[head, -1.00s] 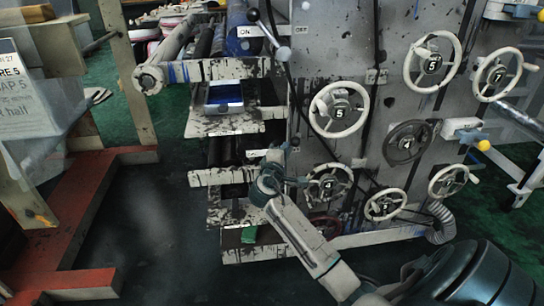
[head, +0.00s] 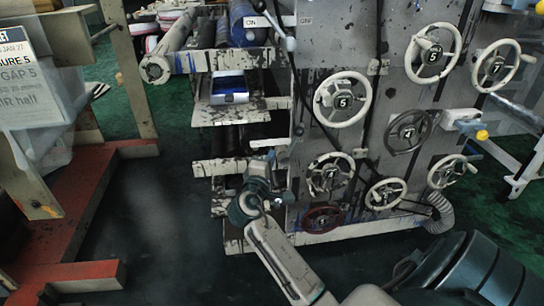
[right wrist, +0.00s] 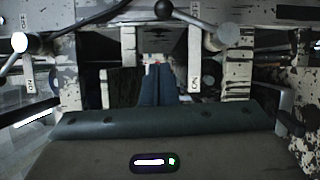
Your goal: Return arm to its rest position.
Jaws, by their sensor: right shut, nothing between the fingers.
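My right arm (head: 285,262) rises from the bottom right in the head view, its forearm running up and left to a bent wrist. My right gripper (head: 273,160) is small and partly hidden by the wrist, in front of the tower's shelves and left of the handwheels. In the right wrist view its fingers (right wrist: 158,85) are together with nothing between them, pointing toward the tower's frame. I cannot tell in the head view how close they are to the tower. My left gripper is not in view.
The tower panel carries several numbered handwheels (head: 342,77) and levers with knobs. Shelves (head: 232,117) with a blue-lit tray (head: 229,91) stand left of it. A red floor beam (head: 72,220) and a paper sign (head: 15,50) are at the left. Dark floor between is clear.

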